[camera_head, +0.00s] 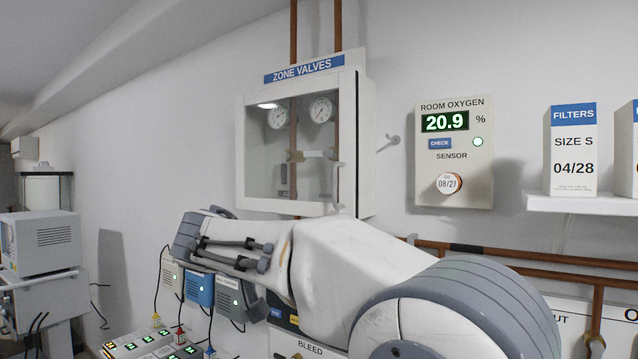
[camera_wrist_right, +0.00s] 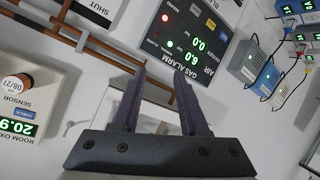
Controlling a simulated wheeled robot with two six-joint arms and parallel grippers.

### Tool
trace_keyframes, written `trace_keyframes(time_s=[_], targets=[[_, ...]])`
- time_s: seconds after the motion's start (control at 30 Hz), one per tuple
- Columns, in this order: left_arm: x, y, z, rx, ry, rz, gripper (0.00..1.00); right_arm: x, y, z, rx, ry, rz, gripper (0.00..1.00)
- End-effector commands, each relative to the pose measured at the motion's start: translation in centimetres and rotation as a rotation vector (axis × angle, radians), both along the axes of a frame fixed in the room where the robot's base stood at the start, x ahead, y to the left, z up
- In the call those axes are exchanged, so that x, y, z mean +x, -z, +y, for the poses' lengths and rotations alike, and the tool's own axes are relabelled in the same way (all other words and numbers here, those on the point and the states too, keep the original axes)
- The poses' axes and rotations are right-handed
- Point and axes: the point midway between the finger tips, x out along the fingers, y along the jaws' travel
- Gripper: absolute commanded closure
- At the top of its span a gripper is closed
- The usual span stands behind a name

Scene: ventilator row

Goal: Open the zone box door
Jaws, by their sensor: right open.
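The zone box (camera_head: 296,75), labelled ZONE VALVES, is mounted on the wall in the head view. Its glazed door (camera_head: 262,160) looks closed, with gauges and pipes visible behind the pane. A light upright handle (camera_head: 338,182) is at the right side of the door. My right arm reaches leftward below the box; its fingers cannot be made out in the head view. In the right wrist view my right gripper (camera_wrist_right: 160,78) is open, with nothing seen between its two dark fingers. A pale surface behind the fingers is partly hidden. My left gripper is not in view.
A room oxygen panel (camera_head: 454,150) and a wall hook (camera_head: 388,144) are right of the box. A shelf (camera_head: 585,204) holds filter boxes (camera_head: 573,150). Copper pipes (camera_head: 520,258) run along the wall. A gas alarm panel (camera_wrist_right: 195,40) shows in the right wrist view.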

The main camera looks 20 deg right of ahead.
Motion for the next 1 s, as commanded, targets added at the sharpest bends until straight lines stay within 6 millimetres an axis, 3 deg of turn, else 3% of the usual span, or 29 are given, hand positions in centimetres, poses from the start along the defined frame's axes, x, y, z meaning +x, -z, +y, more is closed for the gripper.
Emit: trace_keyframes(time_s=[0.03,0.1,0.2,0.3,0.47,0.8,1.0], targets=[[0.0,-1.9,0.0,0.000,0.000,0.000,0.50,1.6,-4.9,-1.1,-0.011,0.069,-0.125,0.56],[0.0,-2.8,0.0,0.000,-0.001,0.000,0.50,2.7,-9.5,-2.4,-0.020,0.147,-0.284,0.56],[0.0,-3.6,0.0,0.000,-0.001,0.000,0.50,3.3,-14.2,-3.7,-0.029,0.223,-0.457,0.56],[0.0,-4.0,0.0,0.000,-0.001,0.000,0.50,3.5,-16.7,-4.4,-0.034,0.263,-0.560,0.56],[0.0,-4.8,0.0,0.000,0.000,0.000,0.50,4.1,-17.9,-5.6,-0.037,0.280,-0.604,0.56],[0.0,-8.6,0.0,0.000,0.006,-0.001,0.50,7.8,-18.1,-10.4,-0.037,0.279,-0.599,0.56],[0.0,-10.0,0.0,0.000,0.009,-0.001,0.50,9.4,-17.8,-12.3,-0.036,0.277,-0.599,0.56]])
